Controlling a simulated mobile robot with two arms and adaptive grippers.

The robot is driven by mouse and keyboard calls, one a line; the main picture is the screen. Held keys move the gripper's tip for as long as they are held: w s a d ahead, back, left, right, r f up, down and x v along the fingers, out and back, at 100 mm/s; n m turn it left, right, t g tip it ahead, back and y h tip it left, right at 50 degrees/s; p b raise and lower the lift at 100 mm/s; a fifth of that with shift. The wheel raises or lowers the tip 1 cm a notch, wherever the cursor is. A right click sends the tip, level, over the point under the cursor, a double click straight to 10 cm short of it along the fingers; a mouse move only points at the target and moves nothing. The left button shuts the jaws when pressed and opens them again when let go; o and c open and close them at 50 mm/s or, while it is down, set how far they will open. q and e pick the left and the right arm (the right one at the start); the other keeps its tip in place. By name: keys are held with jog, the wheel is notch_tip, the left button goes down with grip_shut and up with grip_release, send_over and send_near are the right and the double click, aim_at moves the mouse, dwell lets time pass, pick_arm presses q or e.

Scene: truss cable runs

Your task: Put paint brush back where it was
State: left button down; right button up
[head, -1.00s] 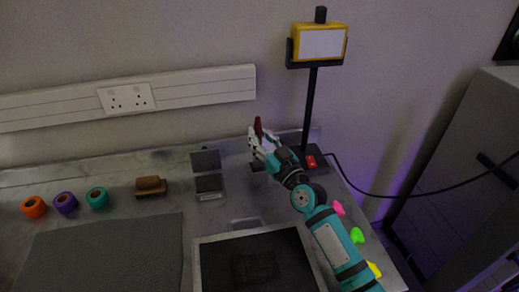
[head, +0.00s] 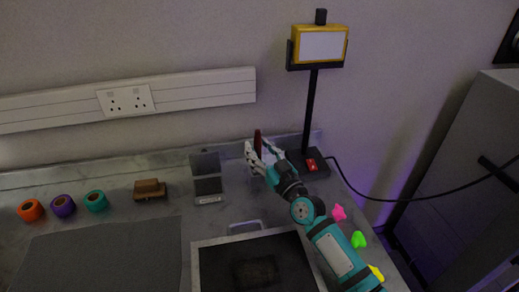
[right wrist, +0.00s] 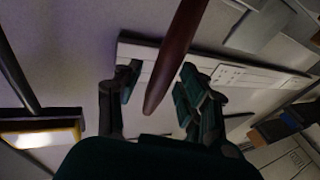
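The paint brush (head: 257,141) shows as a dark red handle standing nearly upright at the back of the bench, left of the lamp. Its lower part is hidden by my right gripper. My right gripper (head: 263,150) is open with its fingers around the handle. In the right wrist view the handle (right wrist: 175,55) runs down between the two spread fingers (right wrist: 155,95), with gaps showing beside it. Whether the brush rests in a holder is hidden. My left gripper is not in view.
A lamp (head: 311,110) with a black base stands just right of the gripper. A small dark stand (head: 206,172) and a wooden block brush (head: 150,189) are to the left. A framed black tray (head: 220,262) and a grey mat (head: 100,258) lie in front.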

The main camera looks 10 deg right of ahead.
jog(key=shift+s+r, duration=0.1)
jog(key=shift+r, duration=0.05)
jog(key=b+v, duration=0.1)
jog(key=v, duration=1)
jog(key=shift+s+d, duration=0.15)
jog(key=shift+s, duration=0.2)
dwell(0.7)
